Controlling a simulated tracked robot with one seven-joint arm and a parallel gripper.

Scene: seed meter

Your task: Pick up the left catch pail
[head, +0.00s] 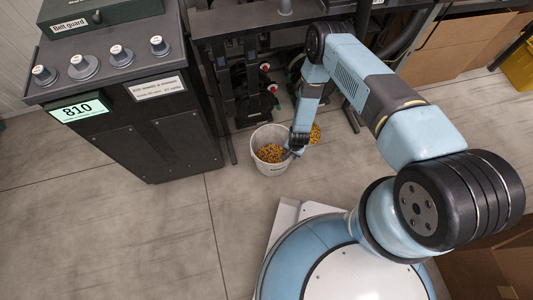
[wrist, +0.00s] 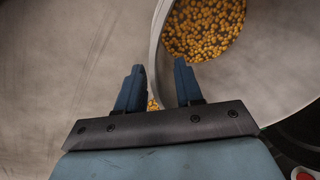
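The left catch pail (head: 261,163) is a pale, upright bucket on the floor, with orange-yellow kernels in it. My gripper (head: 289,154) is at its right rim in the head view. In the wrist view the fingers (wrist: 158,88) are apart, and the pail's wall (wrist: 154,55) runs between them. One finger is on the inner side, over the pail (wrist: 275,75), and the other is outside. A gap shows between fingers and wall. More kernels (head: 315,132) show just right of my wrist; what holds them is mostly hidden by my arm.
A dark cabinet (head: 150,130) with knobs and a display reading 810 stands left of the pail. A dark machine frame (head: 232,80) stands behind it. Cardboard boxes (head: 455,45) are at the right. The floor (head: 120,230) in front of the cabinet is clear.

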